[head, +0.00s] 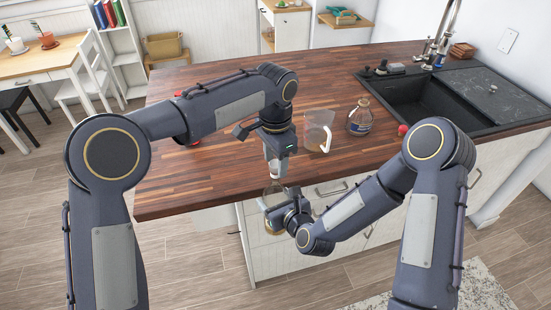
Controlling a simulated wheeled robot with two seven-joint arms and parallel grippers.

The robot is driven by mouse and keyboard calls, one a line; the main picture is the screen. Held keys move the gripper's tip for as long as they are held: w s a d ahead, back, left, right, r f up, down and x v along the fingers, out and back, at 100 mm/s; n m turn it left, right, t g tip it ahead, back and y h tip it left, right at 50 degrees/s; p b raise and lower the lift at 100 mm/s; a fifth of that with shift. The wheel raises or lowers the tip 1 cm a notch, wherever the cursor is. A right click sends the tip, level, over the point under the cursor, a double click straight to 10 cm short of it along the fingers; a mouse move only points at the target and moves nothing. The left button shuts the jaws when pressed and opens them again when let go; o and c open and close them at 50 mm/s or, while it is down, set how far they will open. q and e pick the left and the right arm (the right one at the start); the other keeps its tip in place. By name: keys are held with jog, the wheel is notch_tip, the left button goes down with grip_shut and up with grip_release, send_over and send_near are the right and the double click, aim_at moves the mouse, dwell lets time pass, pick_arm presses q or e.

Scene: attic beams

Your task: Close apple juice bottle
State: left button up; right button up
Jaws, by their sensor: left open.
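A clear bottle (272,192) with amber contents near its base stands in front of the counter's front edge, partly covered by my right gripper. I take it for the apple juice bottle. My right gripper (274,207) appears closed around its middle and holds it roughly upright. My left gripper (277,172) points down just above the bottle's top, with its jaws open. Whether it touches the bottle top is too small to tell. I cannot make out a separate cap.
The wooden counter (220,180) lies behind the grippers. A clear pitcher (318,131) and a round glass jug (360,118) with a label stand right of my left gripper. A red round item (403,130) is near the black sink (430,98). The counter's left part is mostly clear.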

pick_arm(q)
jog(key=shift+r, duration=2.25)
jog(key=shift+c, duration=0.2)
jog(key=shift+r+n, duration=0.1)
jog(key=shift+n, duration=0.8)
jog(key=n, duration=0.2)
jog(key=r+n, duration=0.1)
jog(key=shift+n, duration=0.4)
notch_tip(320, 180, up, 2)
jog(key=n, duration=0.5)
jog(key=shift+r, duration=0.15)
